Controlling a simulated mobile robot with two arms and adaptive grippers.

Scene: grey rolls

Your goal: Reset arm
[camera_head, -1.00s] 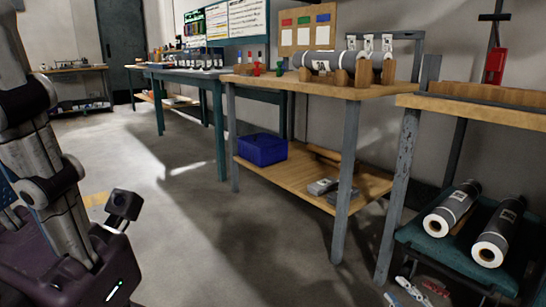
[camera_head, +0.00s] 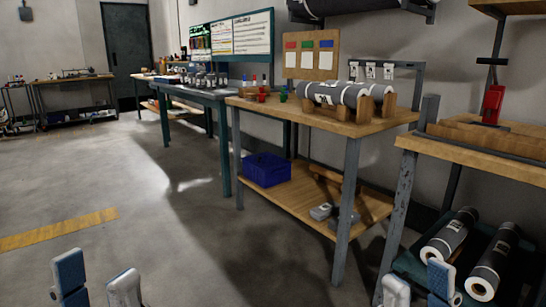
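My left gripper (camera_head: 98,283) shows at the bottom left, with its two fingertips apart and nothing between them. My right gripper (camera_head: 418,287) shows at the bottom right, also with its fingertips apart and no object seen between them. It overlaps the lower right shelf in the picture. The rest of both arms is outside the view. Grey rolls (camera_head: 333,93) lie in a wooden cradle on the middle table. Two more grey rolls, one nearer the left (camera_head: 450,235) and one nearer the right (camera_head: 492,263), lie on the low shelf at the right.
The wooden table (camera_head: 290,110) has a blue bin (camera_head: 266,171) on its lower shelf. A wooden bench (camera_head: 490,140) stands at the right. A green table (camera_head: 190,90) is farther back. The floor at the left is open, with a yellow stripe (camera_head: 58,230).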

